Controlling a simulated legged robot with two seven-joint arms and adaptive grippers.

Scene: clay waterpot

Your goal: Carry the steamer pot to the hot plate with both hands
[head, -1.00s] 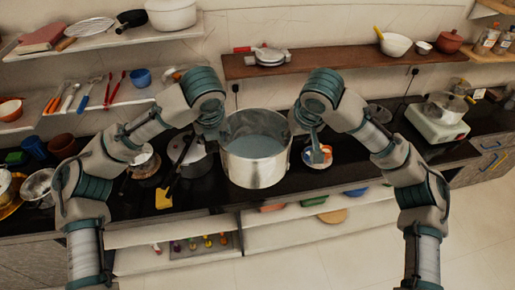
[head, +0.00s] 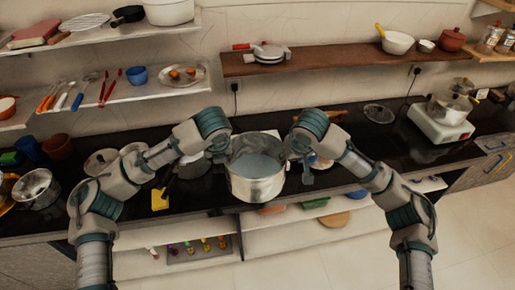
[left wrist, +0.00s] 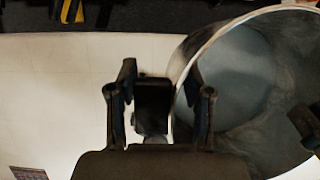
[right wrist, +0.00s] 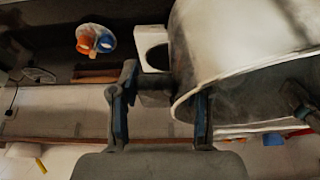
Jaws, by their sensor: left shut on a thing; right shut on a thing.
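The steamer pot (head: 257,187) is a large, open silver pot, held upright between my two arms in front of the dark counter. It looks empty inside. My left gripper (head: 224,157) is shut on its left side; in the left wrist view the fingers (left wrist: 160,100) are at the pot's rim (left wrist: 185,65). My right gripper (head: 291,156) is shut on its right side, and the right wrist view shows its fingers (right wrist: 160,100) beside the pot wall (right wrist: 225,60). The grips themselves are partly hidden.
A dark round lid (head: 378,113) lies left of the hot plate. The counter (head: 400,150) between my right arm and the hot plate is mostly clear. Shelves with dishes (head: 310,58) run along the wall, and low shelves (head: 300,222) sit below the counter.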

